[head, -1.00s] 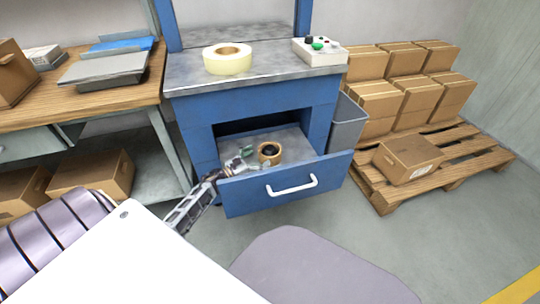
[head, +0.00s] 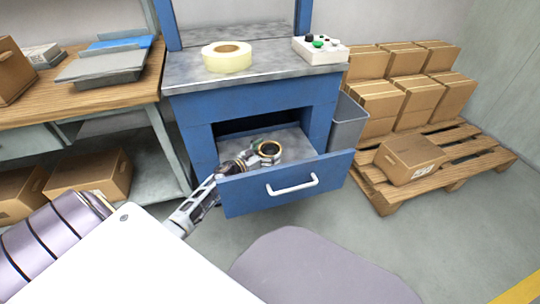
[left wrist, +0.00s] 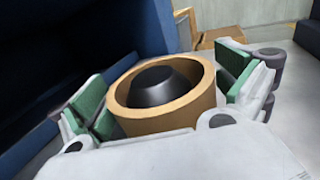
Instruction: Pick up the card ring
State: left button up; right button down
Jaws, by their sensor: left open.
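The card ring (head: 269,148) is a short brown ring in the open blue drawer. In the left wrist view the brown ring (left wrist: 187,121) stands upright on its edge-round base with a black domed piece inside its opening. My left gripper (head: 258,152) reaches into the drawer from the left. Its green-padded fingers are open, one on each side of the ring, and part of the ring's lower side is hidden by the gripper body. I cannot tell whether the pads touch it. My right gripper is not in view.
The drawer front (head: 288,184) with its white handle stands close to my left arm. A pale tape roll (head: 228,65) and a white control box (head: 320,51) sit on the metal top above. A grey bin (head: 347,124) is right of the cabinet.

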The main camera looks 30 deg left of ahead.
pick_arm(q)
jog(key=shift+w, duration=0.15)
jog(key=shift+c, duration=0.4)
jog(key=c, duration=0.7)
jog(key=shift+r, duration=0.15)
